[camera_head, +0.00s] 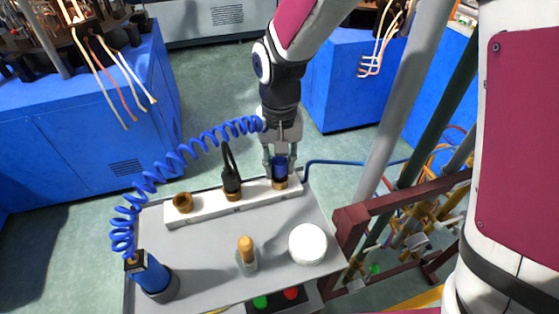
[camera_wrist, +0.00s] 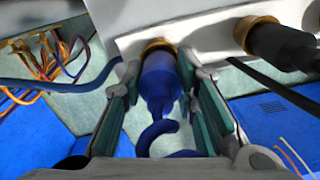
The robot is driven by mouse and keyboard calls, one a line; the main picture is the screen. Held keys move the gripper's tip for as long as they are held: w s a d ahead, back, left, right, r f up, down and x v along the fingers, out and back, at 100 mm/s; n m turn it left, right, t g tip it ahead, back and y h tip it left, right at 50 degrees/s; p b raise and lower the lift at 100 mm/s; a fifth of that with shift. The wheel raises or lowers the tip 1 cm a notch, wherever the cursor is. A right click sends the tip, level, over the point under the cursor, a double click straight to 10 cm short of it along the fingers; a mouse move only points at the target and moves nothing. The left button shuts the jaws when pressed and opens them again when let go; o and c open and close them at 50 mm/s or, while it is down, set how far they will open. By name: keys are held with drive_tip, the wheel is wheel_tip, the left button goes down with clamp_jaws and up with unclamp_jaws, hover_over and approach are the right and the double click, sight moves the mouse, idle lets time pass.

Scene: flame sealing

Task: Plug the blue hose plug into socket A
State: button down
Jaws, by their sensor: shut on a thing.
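The blue hose plug (camera_head: 280,170) is at the right-hand brass socket (camera_head: 281,184) of a white socket strip (camera_head: 207,208). My gripper (camera_head: 281,162) points down over it and is shut on it. In the wrist view the plug (camera_wrist: 161,82) lies between the two finger pads, its end at the brass ring (camera_wrist: 158,46); how deep it sits is hidden. A black plug (camera_head: 231,182) stands in the middle socket. The left-hand brass socket (camera_head: 183,203) is empty. The strip's letters are too small to read, so I cannot tell which is A.
A blue coiled hose (camera_head: 180,155) runs from my gripper to a blue cylinder (camera_head: 150,273) at the tray's lower left. A wooden-topped item (camera_head: 246,253) and a white round lid (camera_head: 308,244) stand on the grey tray (camera_head: 205,250). A dark red frame (camera_head: 395,207) is at right.

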drive_tip(key=shift+f, duration=0.2)
drive_tip(key=c, duration=1.2)
unclamp_jaws()
drive_tip(key=shift+r+p, duration=2.4)
drive_tip(key=shift+r, duration=2.1)
drive_tip(key=s+d+r+t, duration=0.3)
drive_tip(key=s+d+r, duration=0.5)
drive_tip(key=d+r, duration=0.4)
drive_tip(key=s+d+r+t, duration=0.1)
drive_tip(key=s+d+r, duration=0.1)
drive_tip(key=s, duration=0.4)
drive_tip(key=s+d+r+t, duration=0.1)
drive_tip(key=s+d+r, duration=0.1)
drive_tip(key=s+d, duration=0.2)
drive_tip(key=shift+s+r+t, duration=0.25)
drive_tip(key=shift+s+t, duration=0.05)
drive_tip(key=shift+s, duration=0.85)
